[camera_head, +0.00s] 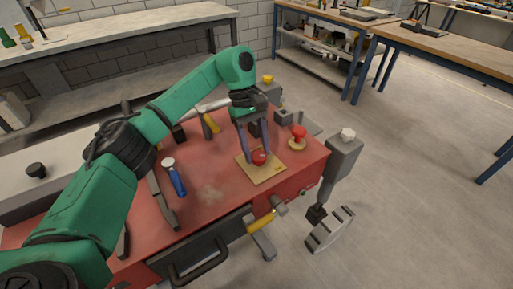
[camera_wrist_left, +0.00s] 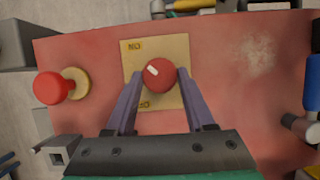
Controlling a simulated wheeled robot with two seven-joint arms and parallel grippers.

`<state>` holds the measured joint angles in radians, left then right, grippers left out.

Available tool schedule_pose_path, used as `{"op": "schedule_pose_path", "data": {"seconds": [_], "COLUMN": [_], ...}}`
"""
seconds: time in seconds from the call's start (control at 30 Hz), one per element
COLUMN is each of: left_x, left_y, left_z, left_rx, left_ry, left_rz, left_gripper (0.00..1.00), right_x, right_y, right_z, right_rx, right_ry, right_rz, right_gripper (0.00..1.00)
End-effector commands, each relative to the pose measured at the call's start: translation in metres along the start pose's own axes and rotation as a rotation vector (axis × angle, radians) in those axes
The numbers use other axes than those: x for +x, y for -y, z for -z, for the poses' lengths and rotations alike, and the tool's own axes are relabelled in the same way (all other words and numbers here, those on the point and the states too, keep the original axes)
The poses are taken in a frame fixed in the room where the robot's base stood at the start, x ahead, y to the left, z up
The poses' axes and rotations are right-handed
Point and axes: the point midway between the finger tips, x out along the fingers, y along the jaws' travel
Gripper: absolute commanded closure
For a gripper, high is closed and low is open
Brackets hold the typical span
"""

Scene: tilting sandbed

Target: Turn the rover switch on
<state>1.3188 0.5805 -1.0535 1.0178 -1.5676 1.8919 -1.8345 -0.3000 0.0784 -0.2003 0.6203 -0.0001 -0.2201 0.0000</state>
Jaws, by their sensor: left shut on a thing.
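The rover switch is a round red knob (camera_head: 259,157) on a square tan plate (camera_head: 268,176) on the red bench top. In the left wrist view the knob (camera_wrist_left: 160,76) bears a short white mark on its upper-left part, on the side towards the upside-down "NO"/"ON" label (camera_wrist_left: 134,46). A second label (camera_wrist_left: 144,104) at the plate's lower edge is partly hidden by a finger. My left gripper (camera_head: 256,154) reaches down from above, its two purple-grey fingers on either side of the knob and shut on it. My right gripper is not in view.
A red mushroom button (camera_head: 298,132) on a yellow base stands close to the right of the plate. A blue-handled tool (camera_head: 176,180) and other tools lie left of it. A grey post with a white knob (camera_head: 347,134) stands at the bench's right edge.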

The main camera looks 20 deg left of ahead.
Motion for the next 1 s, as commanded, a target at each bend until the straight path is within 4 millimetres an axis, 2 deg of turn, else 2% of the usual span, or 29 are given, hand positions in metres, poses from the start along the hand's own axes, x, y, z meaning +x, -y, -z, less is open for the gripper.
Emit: {"op": "schedule_pose_path", "data": {"seconds": [0.1, 0.13, 0.2, 0.5, 0.63, 0.73, 0.83, 0.9, 1.0], "left_x": [0.000, 0.000, 0.000, -0.001, -0.011, -0.032, -0.062, -0.092, -0.121], "left_y": [0.000, 0.000, 0.000, 0.000, -0.001, -0.001, -0.001, -0.001, -0.001], "left_z": [0.000, 0.000, 0.000, 0.000, 0.000, 0.000, -0.001, -0.003, -0.004], "left_rx": [0.001, 0.001, 0.001, 0.000, -0.001, 0.000, -0.001, -0.003, -0.003], "left_ry": [-0.001, -0.001, -0.001, 0.000, -0.002, -0.002, -0.002, -0.004, -0.004], "left_rz": [-0.001, -0.001, -0.001, -0.001, -0.002, -0.006, -0.006, -0.003, -0.002], "left_gripper": [1.00, 0.38, 0.16, 0.16, 0.16, 0.16, 0.16, 0.16, 0.16], "right_x": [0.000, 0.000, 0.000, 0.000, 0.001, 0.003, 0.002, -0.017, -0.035], "right_y": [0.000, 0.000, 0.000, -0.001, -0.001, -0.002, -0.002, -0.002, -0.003], "right_z": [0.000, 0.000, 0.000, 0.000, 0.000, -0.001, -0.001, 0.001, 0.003], "right_rx": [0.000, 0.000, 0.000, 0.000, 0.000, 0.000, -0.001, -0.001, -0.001], "right_ry": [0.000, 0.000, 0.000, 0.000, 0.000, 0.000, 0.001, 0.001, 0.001], "right_rz": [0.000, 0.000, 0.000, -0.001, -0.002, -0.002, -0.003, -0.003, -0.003], "right_gripper": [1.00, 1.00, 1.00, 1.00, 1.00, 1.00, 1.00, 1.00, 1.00]}}
